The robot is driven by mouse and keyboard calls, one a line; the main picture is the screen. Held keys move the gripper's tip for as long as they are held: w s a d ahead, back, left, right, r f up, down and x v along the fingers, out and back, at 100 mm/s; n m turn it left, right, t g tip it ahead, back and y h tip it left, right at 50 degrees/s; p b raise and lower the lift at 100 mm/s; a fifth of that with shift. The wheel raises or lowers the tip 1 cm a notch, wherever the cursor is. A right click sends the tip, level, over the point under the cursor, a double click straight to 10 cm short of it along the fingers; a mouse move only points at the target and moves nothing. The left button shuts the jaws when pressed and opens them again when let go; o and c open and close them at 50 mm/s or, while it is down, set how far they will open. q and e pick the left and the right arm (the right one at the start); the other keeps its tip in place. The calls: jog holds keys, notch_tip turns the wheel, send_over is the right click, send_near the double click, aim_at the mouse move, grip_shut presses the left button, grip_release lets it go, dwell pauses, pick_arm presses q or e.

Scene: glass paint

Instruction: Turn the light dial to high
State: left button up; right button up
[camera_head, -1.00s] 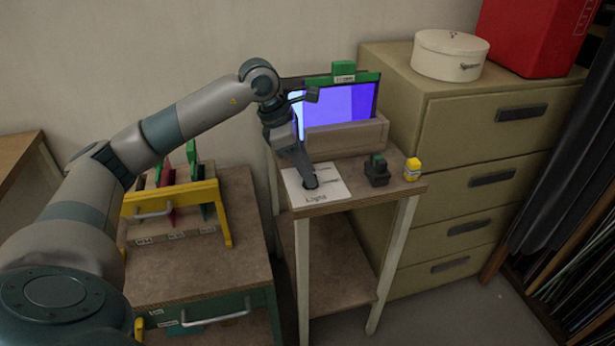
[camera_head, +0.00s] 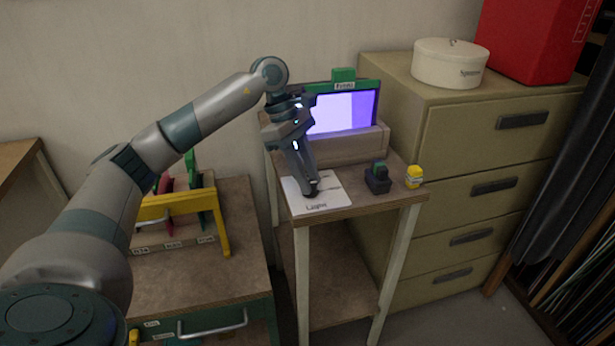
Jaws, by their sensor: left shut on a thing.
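The light dial's white plate (camera_head: 328,201), marked "Light", lies on the front left of the small wooden stand. My left gripper (camera_head: 311,191) points down at the plate and is shut on the dark dial, which is mostly hidden by the fingers. The dial's setting cannot be read. Behind it a green-framed panel (camera_head: 345,110) glows white on its left part and blue-violet on its right, standing in a wooden holder (camera_head: 345,144). My right gripper is not in view.
A dark block with a green top (camera_head: 378,178) and a small yellow bottle (camera_head: 413,177) stand right of the plate. A yellow rack (camera_head: 222,222) with coloured panes is on the left bench (camera_head: 245,268). A drawer cabinet (camera_head: 470,150) with a round white box (camera_head: 448,63) stands close at right.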

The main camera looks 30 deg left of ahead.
pick_arm(q)
jog(key=o, duration=1)
jog(key=shift+o, duration=0.2)
jog(key=v, duration=1.7)
jog(key=shift+r, duration=0.25)
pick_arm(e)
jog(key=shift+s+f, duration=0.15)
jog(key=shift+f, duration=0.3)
pick_arm(q)
jog(key=shift+w, duration=0.1)
